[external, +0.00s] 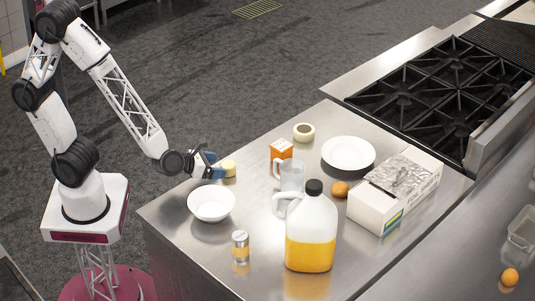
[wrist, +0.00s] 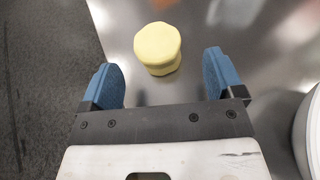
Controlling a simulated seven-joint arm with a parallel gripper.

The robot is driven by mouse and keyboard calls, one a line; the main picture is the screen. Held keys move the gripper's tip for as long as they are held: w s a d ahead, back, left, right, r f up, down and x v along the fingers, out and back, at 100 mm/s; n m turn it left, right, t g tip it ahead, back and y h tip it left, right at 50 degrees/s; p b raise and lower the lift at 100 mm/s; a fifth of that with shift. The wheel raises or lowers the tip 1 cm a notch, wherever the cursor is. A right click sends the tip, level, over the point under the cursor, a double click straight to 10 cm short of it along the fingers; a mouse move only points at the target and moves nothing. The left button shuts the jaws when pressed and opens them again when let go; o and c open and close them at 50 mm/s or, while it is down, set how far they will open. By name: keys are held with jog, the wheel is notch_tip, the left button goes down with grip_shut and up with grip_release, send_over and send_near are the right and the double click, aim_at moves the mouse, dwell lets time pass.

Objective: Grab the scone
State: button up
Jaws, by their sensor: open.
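A pale yellow, round, thick piece, which looks like the scone (wrist: 158,47), stands on the metal counter in the wrist view. In the external view the scone (external: 229,169) is near the counter's left edge, partly hidden by my gripper. My gripper (wrist: 162,82) is open and empty, with its blue fingers spread wider than the scone. The scone lies ahead of the fingertips, roughly centred between them. In the external view my gripper (external: 216,169) is low over the counter, just left of the scone. I cannot tell whether a finger touches it.
A white bowl (external: 211,205) stands close to my gripper; its rim shows at the wrist view's right (wrist: 314,135). A glass mug (external: 291,174), orange box (external: 281,150), juice jug (external: 312,232), jar (external: 240,247), plate (external: 348,153) and long box (external: 394,190) stand farther off.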

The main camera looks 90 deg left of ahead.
aim_at(228, 163)
jog(key=shift+w+a, duration=0.1)
dwell(0.3)
jog(key=shift+x, duration=2.55)
jog(key=shift+f, duration=0.1)
jog(key=shift+c, duration=0.3)
jog(key=c, duration=0.9)
jog(key=shift+c, duration=0.2)
jog(key=shift+r, duration=1.9)
jog(key=s, duration=0.5)
jog(key=s+r, duration=0.1)
jog(key=s, duration=0.4)
jog(key=s+a, duration=0.1)
jog(key=s, duration=0.5)
jog(key=shift+r, duration=0.15)
